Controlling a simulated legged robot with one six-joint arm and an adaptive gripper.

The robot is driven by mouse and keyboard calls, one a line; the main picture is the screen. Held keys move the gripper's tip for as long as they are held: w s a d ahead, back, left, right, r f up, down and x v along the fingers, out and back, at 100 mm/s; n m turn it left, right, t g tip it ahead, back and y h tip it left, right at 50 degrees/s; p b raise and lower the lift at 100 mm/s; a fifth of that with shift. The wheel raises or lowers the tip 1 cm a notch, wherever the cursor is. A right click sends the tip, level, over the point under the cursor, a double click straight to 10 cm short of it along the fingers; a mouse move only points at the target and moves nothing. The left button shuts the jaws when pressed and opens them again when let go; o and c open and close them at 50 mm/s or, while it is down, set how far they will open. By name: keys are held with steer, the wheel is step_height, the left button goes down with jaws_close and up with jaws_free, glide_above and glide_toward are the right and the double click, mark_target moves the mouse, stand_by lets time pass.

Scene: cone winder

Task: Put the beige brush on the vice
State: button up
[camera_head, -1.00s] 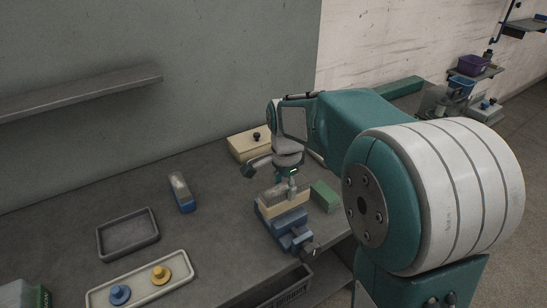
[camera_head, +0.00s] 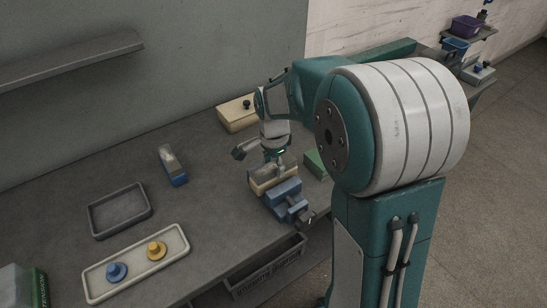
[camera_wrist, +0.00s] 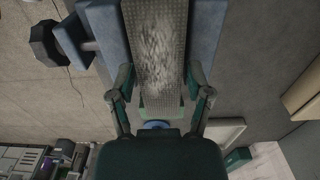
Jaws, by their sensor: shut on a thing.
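The beige brush (camera_head: 262,184) is at the blue vice (camera_head: 284,190) on the bench, along the top of its far-left side in the head view. My gripper (camera_head: 279,163) points down at it and is shut on it. In the wrist view my two fingers (camera_wrist: 161,90) stand on either side of a long grey textured strip with a pale, bristly patch. Blue vice parts (camera_wrist: 108,28) show beside the strip, with a dark handle end at the upper left. I cannot tell whether the brush's full weight rests on the vice.
A green block (camera_head: 316,164) stands right of the vice, and a beige box with a dark knob (camera_head: 238,114) behind. A blue brush (camera_head: 173,165), an empty grey tray (camera_head: 119,211) and a cream tray (camera_head: 100,287) with blue and yellow knobs lie left. Bench space between is clear.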

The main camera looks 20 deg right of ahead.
mark_target(273, 166)
steer(key=shift+f, duration=0.3)
steer(key=shift+f, duration=0.5)
steer(key=o, duration=1.3)
step_height(273, 166, up, 12)
steer(key=s+r+n+t, duration=0.1)
steer(key=s+n+t, duration=0.1)
steer(key=s+n, duration=0.2)
steer(key=s+r+n+t, duration=0.1)
steer(key=s+n, duration=0.4)
steer(key=s, duration=0.5)
steer(key=s+n+t, duration=0.2)
steer(key=s+n, duration=0.3)
steer(key=s, duration=0.2)
steer(key=shift+r+t, duration=0.3)
steer(key=shift+r, duration=0.1)
